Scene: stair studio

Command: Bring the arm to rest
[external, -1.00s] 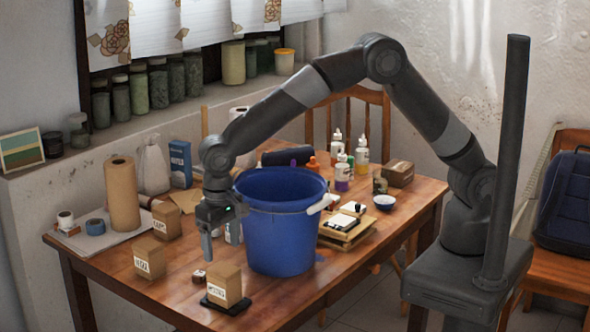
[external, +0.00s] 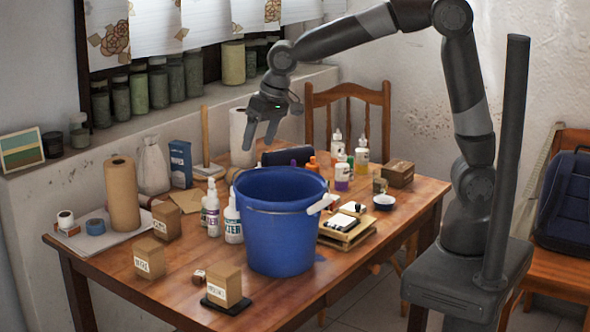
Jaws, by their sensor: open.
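My gripper (external: 261,142) is open and empty in the external view. It hangs in the air above the table, over the area behind the blue bucket (external: 280,232), with its fingers pointing down and apart. My arm reaches from its base at the right, up and across to the left, with the elbow high near the top edge. Nothing is between the fingers.
The wooden table (external: 330,282) holds several small boxes, such as a brown box (external: 224,286) on a black pad. White bottles (external: 233,222) stand left of the bucket. A wooden chair (external: 350,105) is behind.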

